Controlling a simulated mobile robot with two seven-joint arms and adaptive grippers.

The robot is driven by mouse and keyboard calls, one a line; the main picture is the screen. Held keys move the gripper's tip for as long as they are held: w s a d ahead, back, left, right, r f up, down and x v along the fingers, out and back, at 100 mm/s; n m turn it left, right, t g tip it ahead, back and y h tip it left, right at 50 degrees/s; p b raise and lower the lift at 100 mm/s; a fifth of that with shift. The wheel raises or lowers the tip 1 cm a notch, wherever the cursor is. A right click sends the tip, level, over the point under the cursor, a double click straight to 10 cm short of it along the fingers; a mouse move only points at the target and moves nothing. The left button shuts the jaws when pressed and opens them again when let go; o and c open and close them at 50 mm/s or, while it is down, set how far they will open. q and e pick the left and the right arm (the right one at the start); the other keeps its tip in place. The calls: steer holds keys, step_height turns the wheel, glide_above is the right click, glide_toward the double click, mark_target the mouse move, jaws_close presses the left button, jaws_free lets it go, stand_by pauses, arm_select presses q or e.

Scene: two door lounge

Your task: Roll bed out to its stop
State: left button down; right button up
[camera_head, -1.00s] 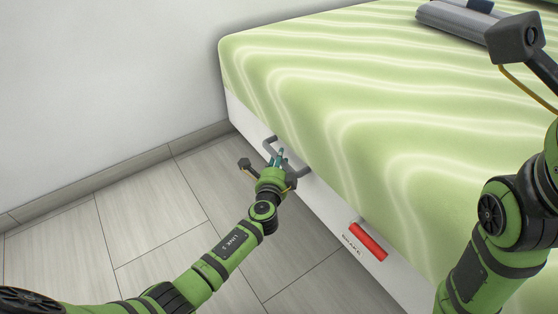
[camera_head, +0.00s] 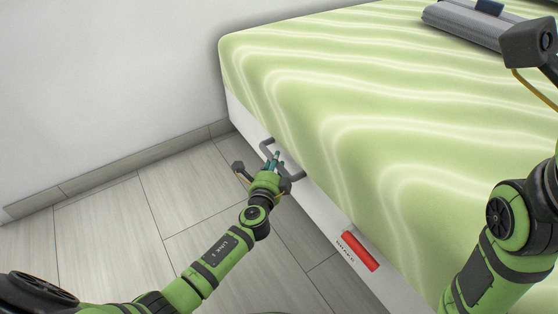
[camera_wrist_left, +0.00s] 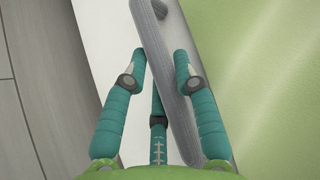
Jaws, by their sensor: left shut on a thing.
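The bed (camera_head: 330,90) has a pale green, wavy-striped cover and a white side panel (camera_head: 315,205). A grey bar handle (camera_head: 264,144) stands out from that panel. My left gripper (camera_head: 275,158) is at the handle. In the left wrist view, the teal fingers of my left gripper (camera_wrist_left: 163,58) lie on either side of the grey handle (camera_wrist_left: 172,85), shut on it. A red brake lever (camera_head: 361,251) sits on the side panel, with the word BRAKE beside it. My right arm is at the right; its fingers are out of view.
A grey folded object (camera_head: 465,25) lies on top of the bed. A pale wall (camera_head: 110,80) with a grey skirting board (camera_head: 120,172) runs behind the bed's far end. The tiled floor (camera_head: 100,235) left of the bed is clear.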

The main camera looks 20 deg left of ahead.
arm_select(q)
steer(key=shift+s+a+f, duration=0.15)
steer(key=shift+s+a, duration=0.4)
steer(key=shift+s, duration=0.05)
